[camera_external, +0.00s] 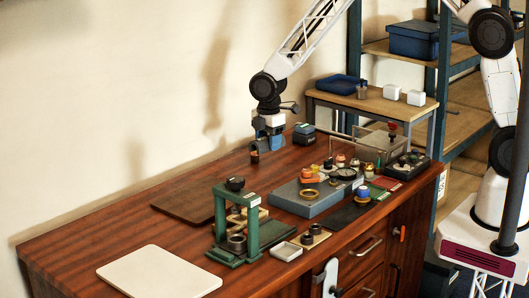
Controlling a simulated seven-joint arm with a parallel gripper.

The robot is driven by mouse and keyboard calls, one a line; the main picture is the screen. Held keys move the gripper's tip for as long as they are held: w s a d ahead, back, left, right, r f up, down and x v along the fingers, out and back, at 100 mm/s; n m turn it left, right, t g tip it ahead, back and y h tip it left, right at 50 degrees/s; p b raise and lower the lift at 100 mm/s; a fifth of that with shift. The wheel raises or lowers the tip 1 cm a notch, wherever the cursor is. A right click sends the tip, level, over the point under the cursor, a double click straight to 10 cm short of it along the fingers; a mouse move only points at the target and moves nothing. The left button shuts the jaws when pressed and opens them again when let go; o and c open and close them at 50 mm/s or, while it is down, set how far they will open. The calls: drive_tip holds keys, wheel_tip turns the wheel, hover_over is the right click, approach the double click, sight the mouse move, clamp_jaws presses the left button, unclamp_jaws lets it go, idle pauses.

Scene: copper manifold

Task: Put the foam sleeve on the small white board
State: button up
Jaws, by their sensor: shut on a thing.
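My gripper (267,149) is above the back part of the wooden table, left of the grey block. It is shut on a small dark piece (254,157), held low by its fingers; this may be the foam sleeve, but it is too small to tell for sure. A flat white board (160,273) lies bare at the table's front left corner, well away from my gripper. A smaller white square (287,251) lies near the front edge, right of the green press; I cannot tell whether it is a board or a shallow tray.
A green press frame (221,225) stands between my gripper and the white board. A dark brown board (184,204) lies behind it. A grey block (312,202) with rings and several small parts are to the right. A dark box (304,134) stands at the back.

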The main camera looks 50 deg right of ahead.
drive_tip(key=shift+a, duration=0.15)
drive_tip(key=s+a, duration=0.2)
drive_tip(key=a, duration=1.3)
drive_tip(key=s+a, duration=0.2)
drive_tip(key=a, duration=1.4)
drive_tip(key=s+a, duration=0.5)
drive_tip(key=a, duration=0.4)
drive_tip(key=s+a+r+n, duration=0.1)
drive_tip(key=s+a, duration=0.5)
drive_tip(key=a, duration=0.3)
drive_tip(key=s+a, duration=0.6)
drive_tip(key=a, duration=0.3)
drive_tip(key=shift+a+r, duration=0.25)
drive_tip(key=shift+a, duration=0.15)
drive_tip(key=shift+f, duration=0.1)
hover_over(175, 275)
drive_tip(key=shift+f, duration=3.05)
drive_tip(key=shift+f, duration=1.85)
